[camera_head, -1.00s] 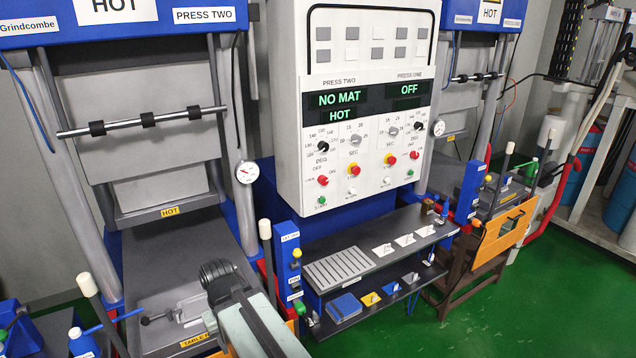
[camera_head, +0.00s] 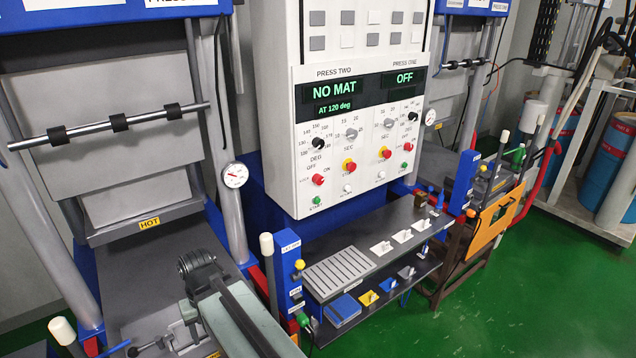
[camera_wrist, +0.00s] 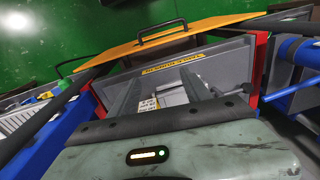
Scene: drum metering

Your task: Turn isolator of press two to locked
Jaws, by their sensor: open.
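The isolator of press two is a small red knob (camera_head: 318,180) low on the left column of the white control panel (camera_head: 292,150), under the heading PRESS TWO. Marks OFF and ON stand around it. The third mark is too small to read surely, and I cannot tell which mark the knob points to. My gripper (camera_wrist: 162,88) is open, its two dark fingers apart with nothing seen held between them. In the head view my arm is low in front, left of and below the panel, clear of the knob.
The press two display (camera_head: 335,88) reads NO MAT and AT 120 deg. A red-yellow button (camera_head: 349,166) sits right of the isolator. Below the panel are a shelf (camera_head: 370,250) and a blue post (camera_head: 290,270). A hot press stands at left.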

